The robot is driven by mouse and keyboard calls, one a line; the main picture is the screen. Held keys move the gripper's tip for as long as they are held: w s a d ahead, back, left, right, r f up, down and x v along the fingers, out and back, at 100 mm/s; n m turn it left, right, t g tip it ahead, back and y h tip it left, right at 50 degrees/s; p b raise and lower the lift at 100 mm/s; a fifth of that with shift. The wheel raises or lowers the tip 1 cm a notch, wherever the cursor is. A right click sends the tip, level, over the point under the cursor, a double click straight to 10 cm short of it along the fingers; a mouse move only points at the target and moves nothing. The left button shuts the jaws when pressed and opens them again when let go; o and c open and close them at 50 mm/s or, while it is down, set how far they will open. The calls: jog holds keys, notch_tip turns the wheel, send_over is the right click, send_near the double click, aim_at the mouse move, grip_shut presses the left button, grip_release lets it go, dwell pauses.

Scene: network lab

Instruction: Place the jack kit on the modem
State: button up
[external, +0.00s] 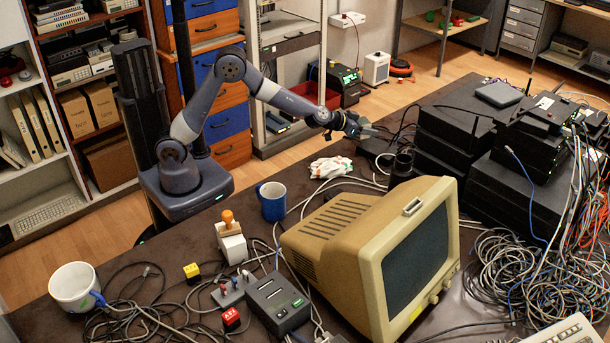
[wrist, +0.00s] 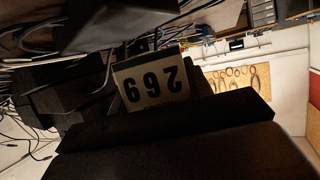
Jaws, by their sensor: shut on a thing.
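My gripper (external: 358,129) is at the end of the outstretched arm, above the far edge of the dark table. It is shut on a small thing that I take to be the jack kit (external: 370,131). In the wrist view the jack kit (wrist: 152,84) shows a pale face with the number 269 upside down; its lower part is hidden by dark shapes close to the camera. Black network boxes (external: 455,133) are stacked to the right of my gripper, apart from it. I cannot tell for certain which of them is the modem.
A beige monitor (external: 330,230) stands at the table's middle. A blue mug (external: 271,201), white gloves (external: 331,167) and a dark cylinder (external: 402,165) are near the arm. Tangled cables (external: 515,270) cover the right side. A patch of table left of the blue mug is clear.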

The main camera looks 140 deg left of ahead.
jog(key=shift+f+b, duration=0.75)
jog(key=shift+f, duration=0.8)
jog(key=shift+f, duration=0.15)
jog(key=o, duration=1)
jog(key=shift+o, duration=0.2)
jog(key=shift+d+r, duration=0.1)
jog(key=shift+r, duration=0.15)
jog(key=p+v, duration=0.1)
jog(key=v, duration=1)
jog(key=shift+d+r, duration=0.2)
jog(key=shift+d, duration=0.15)
